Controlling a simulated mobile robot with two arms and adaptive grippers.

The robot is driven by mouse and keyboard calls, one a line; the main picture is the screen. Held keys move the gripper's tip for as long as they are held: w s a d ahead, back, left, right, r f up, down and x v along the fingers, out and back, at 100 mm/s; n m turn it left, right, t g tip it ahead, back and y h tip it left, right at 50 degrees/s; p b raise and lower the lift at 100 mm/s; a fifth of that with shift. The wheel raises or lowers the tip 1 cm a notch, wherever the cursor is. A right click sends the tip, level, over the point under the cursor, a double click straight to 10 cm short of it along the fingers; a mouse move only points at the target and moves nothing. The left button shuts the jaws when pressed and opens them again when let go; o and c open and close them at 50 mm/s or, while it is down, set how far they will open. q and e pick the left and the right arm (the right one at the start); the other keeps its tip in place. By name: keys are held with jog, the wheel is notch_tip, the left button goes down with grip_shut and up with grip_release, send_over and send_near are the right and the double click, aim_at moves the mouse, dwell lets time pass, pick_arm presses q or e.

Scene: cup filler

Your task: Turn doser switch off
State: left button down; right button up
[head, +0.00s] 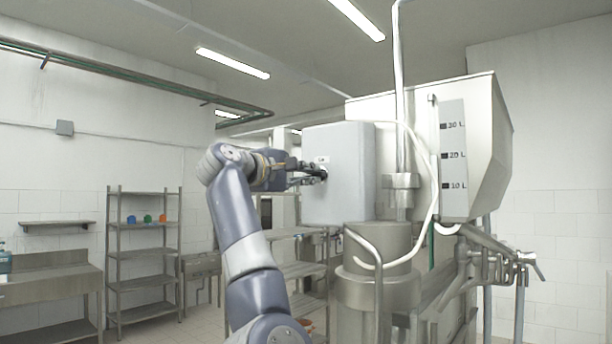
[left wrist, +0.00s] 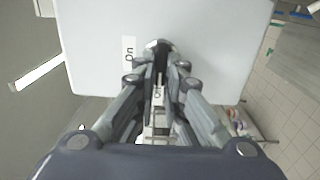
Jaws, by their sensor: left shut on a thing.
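The doser's control box (head: 343,195) is a light grey box beside the metal doser. Its face also fills the top of the left wrist view (left wrist: 220,45). A small dark switch (left wrist: 158,45) sits on this face, partly hidden by my fingers. A white label reading "On" (left wrist: 129,50) is to the left of the switch in the wrist view; a second label shows partly between the fingers. My left gripper (head: 318,174) reaches the box from the left and is shut on the switch. My right gripper is in neither view.
A hopper (head: 430,110) with a litre scale (head: 454,160) stands behind and right of the box. The floor between is partly clear.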

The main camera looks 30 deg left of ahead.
pick_arm(q)
jog(key=c, duration=1.7)
grip_release()
jog(key=shift+a, duration=0.1)
jog(key=s, duration=0.8)
jog(key=s+a, duration=0.1)
jog(key=s, duration=0.3)
jog(key=shift+f, duration=0.1)
jog(key=shift+w, duration=0.1)
